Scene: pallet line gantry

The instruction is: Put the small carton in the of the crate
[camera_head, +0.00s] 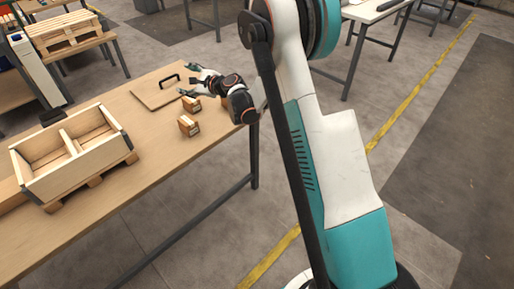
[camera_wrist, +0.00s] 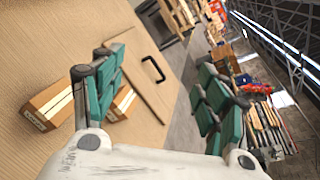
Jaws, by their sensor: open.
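Several brown cartons with pale tape stand on the wooden table. In the head view one carton (camera_head: 188,125) is nearest the crate's side, another (camera_head: 191,104) is just behind it, and a third (camera_head: 225,102) is partly hidden by my arm. I cannot tell surely which is the small one. The wrist view shows one carton (camera_wrist: 48,108) left of the left finger and another (camera_wrist: 123,103) partly behind that finger. The open-topped wooden crate (camera_head: 99,157), with a divider, sits at the table's left. My gripper (camera_head: 190,80) is open and empty, near the cartons; its teal fingers are wide apart (camera_wrist: 160,65).
A flat wooden board (camera_head: 155,96) with a black handle lies on the table beyond the cartons; it also shows in the wrist view (camera_wrist: 140,77). The crate rests on a small pallet (camera_head: 125,160). Table space between crate and cartons is clear. Another table with a pallet (camera_head: 62,35) stands behind.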

